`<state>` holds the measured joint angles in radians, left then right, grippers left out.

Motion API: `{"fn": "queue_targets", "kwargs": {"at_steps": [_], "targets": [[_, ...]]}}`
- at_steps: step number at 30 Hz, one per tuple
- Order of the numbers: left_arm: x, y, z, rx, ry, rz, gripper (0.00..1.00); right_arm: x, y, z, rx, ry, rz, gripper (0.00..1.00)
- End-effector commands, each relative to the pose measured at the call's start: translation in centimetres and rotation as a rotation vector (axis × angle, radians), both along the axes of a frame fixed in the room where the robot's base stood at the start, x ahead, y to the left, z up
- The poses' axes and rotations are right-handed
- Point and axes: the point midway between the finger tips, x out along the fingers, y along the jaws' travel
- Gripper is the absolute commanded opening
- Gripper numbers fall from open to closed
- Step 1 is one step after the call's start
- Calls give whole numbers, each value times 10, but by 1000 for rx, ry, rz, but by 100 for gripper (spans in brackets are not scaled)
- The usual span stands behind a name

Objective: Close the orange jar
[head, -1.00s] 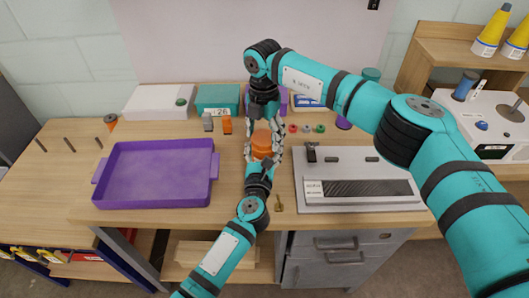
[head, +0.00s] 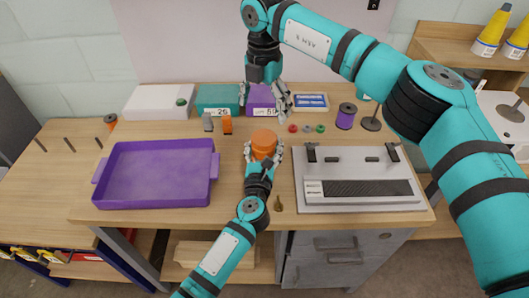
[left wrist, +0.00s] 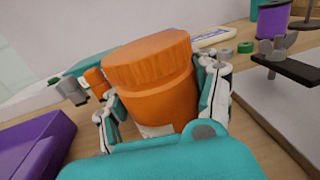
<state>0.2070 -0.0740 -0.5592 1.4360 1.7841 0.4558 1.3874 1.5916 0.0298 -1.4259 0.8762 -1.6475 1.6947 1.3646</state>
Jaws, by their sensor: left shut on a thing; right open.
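The orange jar (head: 264,145) stands upright on the table between the purple tray and the grey-white device. In the left wrist view the jar (left wrist: 158,95) fills the middle, with a wide orange lid (left wrist: 147,57) on its top; I cannot tell whether it is fully tight. My left gripper (head: 263,156) is shut on the jar's body from the front, a finger on each side. My right gripper (head: 264,110) is open and empty, above and behind the jar, in front of the purple box.
A purple tray (head: 104,187) lies left of the jar. A grey-white device (head: 355,203) with black clamps lies right. Behind are small orange and grey pieces (head: 227,125), coloured rings (head: 306,128), a purple spool (head: 346,116) and a teal box (head: 217,96). A small brown tool (head: 278,203) lies near the front edge.

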Motion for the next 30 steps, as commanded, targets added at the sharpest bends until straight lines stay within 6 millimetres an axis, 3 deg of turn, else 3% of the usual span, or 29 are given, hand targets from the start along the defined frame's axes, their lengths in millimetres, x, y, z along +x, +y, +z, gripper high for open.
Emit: {"fn": "queue_targets", "kwargs": {"at_steps": [6,15,16,23,30], "targets": [[0,0,0,0,1,0,0,0,0,23,0,-1,0,89],[0,0,0,0,1,0,0,0,0,25,-1,0,0,89],[0,0,0,0,1,0,60,0,0,25,-1,0,0,89],[0,0,0,0,0,0,90,0,0,25,-1,0,0,89],[0,0,0,0,0,0,92,0,0,25,-1,0,0,89]]}}
